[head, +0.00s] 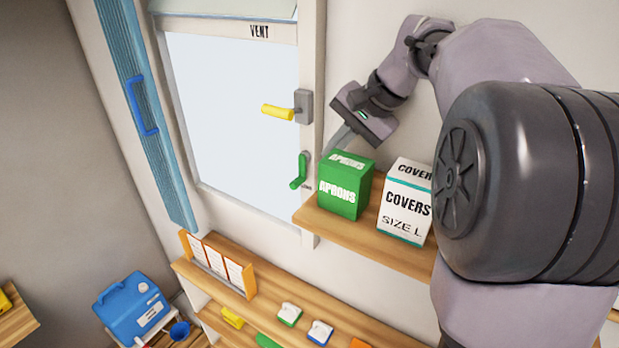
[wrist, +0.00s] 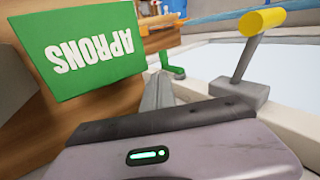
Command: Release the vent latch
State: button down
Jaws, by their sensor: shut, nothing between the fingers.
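The upper one is a yellow handle (head: 278,112) on a grey mount, pointing left. The lower one is a green handle (head: 301,172), hanging down. Which one is the vent latch I cannot tell. My gripper (head: 335,145) is shut and empty, right of the window frame and just above the green aprons box. In the wrist view my gripper's fingers (wrist: 158,90) point toward the green handle (wrist: 170,63), apart from it; the yellow handle (wrist: 262,21) stands at upper right.
The green aprons box (head: 343,190) and a white covers box (head: 405,205) stand on a wooden shelf (head: 370,240) under my gripper. The aprons box (wrist: 90,48) is close beside the fingers in the wrist view. A blue blind (head: 150,150) hangs left; a lower shelf holds small items.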

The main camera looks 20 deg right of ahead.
aim_at(300, 180)
jog(key=x, duration=0.9)
jog(key=shift+w+f, duration=0.2)
jog(key=shift+f, duration=0.1)
jog(key=shift+a+f, duration=0.15)
jog(key=shift+f, duration=0.05)
jog(key=shift+b+x, duration=1)
jog(key=shift+b, duration=0.3)
dwell(1.7)
jog(key=shift+s, duration=0.15)
jog(key=r, duration=0.3)
jog(key=shift+s+d+r, duration=0.15)
jog(key=shift+s+d, duration=0.1)
jog(key=shift+d, duration=0.15)
jog(key=p+v, duration=0.1)
jog(key=v, duration=1.4)
jog(key=shift+s, duration=0.2)
